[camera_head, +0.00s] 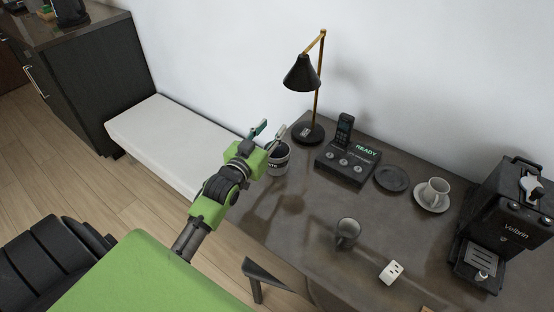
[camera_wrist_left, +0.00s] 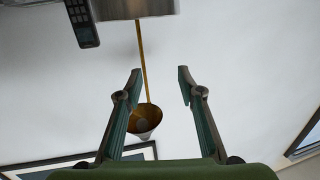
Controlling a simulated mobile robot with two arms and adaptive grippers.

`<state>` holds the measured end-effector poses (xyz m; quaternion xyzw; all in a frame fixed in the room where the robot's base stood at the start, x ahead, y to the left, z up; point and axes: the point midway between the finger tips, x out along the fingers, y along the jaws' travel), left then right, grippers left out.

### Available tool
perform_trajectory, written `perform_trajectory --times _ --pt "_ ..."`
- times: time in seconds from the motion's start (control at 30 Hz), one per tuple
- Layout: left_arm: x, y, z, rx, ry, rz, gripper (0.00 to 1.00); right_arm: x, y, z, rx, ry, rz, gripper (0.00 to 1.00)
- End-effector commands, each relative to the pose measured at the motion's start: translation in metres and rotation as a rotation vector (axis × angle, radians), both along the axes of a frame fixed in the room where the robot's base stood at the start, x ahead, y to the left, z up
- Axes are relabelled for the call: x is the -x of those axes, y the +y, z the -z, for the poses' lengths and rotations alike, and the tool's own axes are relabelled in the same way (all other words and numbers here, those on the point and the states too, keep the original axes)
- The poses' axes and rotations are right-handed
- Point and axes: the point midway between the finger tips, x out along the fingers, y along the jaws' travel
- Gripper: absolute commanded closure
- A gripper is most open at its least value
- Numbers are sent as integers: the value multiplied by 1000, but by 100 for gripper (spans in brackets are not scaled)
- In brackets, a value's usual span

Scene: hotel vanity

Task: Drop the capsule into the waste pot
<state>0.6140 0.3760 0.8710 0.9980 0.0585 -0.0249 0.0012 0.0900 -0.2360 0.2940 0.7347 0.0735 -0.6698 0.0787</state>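The dark pot with pale lettering (camera_head: 279,166), which looks like the waste pot, stands on the desk's left edge in the head view. My left gripper (camera_head: 270,130) is beside and above it, partly covering it. Its fingers are spread. In the left wrist view the gripper (camera_wrist_left: 158,80) is open with nothing between the fingers; the lamp is in the background. I cannot see the capsule in either view, and the inside of the pot is mostly hidden. My right gripper is not in view.
On the desk (camera_head: 300,230) are a black lamp (camera_head: 302,75), phone (camera_head: 343,130), READY console (camera_head: 348,163), round dark plate (camera_head: 391,178), white cup (camera_head: 433,192), grey mug (camera_head: 346,232), white outlet block (camera_head: 391,271) and coffee machine (camera_head: 515,225). A white bench (camera_head: 165,135) is left.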

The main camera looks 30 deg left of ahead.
Motion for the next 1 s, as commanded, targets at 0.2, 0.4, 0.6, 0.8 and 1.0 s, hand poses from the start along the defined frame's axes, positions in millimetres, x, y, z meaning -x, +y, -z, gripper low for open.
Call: perform_trajectory --times 0.2,0.4,0.6,0.8,1.0 --pt "0 0 0 0 1 0 65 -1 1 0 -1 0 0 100" --pt "17 -2 1 0 2 0 65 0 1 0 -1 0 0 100" --pt "57 -7 0 1 5 0 65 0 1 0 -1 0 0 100" --pt "93 -11 -4 0 3 0 65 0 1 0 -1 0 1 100" --pt "114 -13 -5 1 1 -1 65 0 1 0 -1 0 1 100"
